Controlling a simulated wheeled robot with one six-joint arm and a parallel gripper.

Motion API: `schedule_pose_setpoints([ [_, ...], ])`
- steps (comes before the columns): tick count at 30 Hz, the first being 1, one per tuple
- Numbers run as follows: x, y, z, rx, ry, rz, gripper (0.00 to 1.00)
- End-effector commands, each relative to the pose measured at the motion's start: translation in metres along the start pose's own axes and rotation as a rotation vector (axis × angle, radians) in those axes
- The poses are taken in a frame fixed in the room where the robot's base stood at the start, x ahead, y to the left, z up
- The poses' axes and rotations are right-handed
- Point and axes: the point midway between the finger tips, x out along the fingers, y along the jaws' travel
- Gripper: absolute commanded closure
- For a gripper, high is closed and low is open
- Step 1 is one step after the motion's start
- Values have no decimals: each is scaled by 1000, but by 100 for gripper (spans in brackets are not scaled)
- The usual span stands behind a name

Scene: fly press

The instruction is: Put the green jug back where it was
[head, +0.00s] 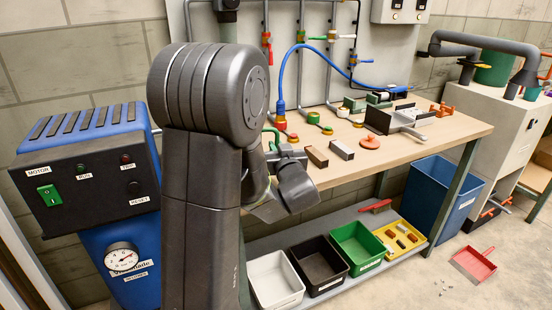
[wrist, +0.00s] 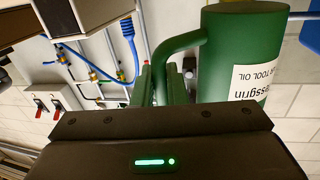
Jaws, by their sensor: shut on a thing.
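The green jug (wrist: 228,55) fills the right of the wrist view, close to the camera. It has a white label with "TOOL OIL" on it and a curved green handle (wrist: 180,42). My gripper (wrist: 167,88) is shut on the handle, with the jug's body to the right of the fingers.
The wooden bench (head: 445,128) carries small blocks, a grey vice-like fixture and an orange knob. Bins (head: 275,280) stand on the shelf below. A blue machine (head: 90,150) is at the left. A blue bin (head: 440,195) and red dustpan (head: 474,263) are at the right.

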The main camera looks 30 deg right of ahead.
Motion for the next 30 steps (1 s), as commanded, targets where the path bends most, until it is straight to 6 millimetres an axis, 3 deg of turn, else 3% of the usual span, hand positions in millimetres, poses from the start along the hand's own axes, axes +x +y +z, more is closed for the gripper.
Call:
schedule_pose_setpoints([
  [6, 0, 2, 29, 2, -2, 1, 100],
  [18, 0, 2, 33, 0, 0, 1, 100],
  [19, 0, 2, 32, 0, -1, 1, 82],
  [21, 0, 2, 32, 0, -1, 1, 68],
  [30, 0, 2, 31, 0, -1, 1, 66],
])
